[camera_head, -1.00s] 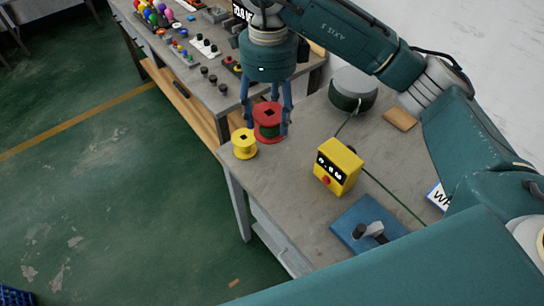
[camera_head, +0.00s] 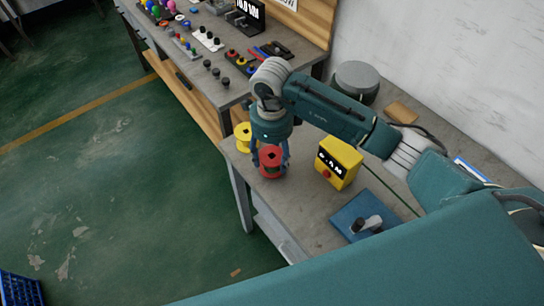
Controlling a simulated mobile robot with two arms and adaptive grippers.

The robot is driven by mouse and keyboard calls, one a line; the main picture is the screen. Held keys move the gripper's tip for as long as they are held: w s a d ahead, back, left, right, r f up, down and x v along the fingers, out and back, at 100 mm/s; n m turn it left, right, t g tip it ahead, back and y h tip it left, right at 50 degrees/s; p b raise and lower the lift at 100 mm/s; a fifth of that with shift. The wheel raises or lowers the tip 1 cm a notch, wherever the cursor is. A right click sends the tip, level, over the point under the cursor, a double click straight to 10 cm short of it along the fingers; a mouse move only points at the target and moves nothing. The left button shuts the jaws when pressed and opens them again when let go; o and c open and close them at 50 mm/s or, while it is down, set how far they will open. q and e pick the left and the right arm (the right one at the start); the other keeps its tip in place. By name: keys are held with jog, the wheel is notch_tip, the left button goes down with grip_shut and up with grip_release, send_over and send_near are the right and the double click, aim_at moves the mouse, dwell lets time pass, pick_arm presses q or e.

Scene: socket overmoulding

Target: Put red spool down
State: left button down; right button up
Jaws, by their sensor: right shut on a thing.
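The red spool (camera_head: 271,163) is at the left front part of the near table. My right gripper (camera_head: 270,158) comes down over it from above and is shut on it, with blue fingers on its sides. I cannot tell whether the spool touches the table top. A yellow spool (camera_head: 243,137) stands just behind and left of it, partly hidden by the gripper. My left gripper is not in view.
A yellow box with a display (camera_head: 338,163) stands right of the red spool. A blue plate with a lever (camera_head: 362,217) lies nearer. A round grey-topped drum (camera_head: 357,80) stands behind. The table's left edge is close to the spool.

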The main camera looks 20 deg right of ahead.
jog(key=shift+f, duration=0.6)
jog(key=shift+f, duration=0.15)
jog(key=o, duration=1.2)
jog(key=shift+c, duration=0.2)
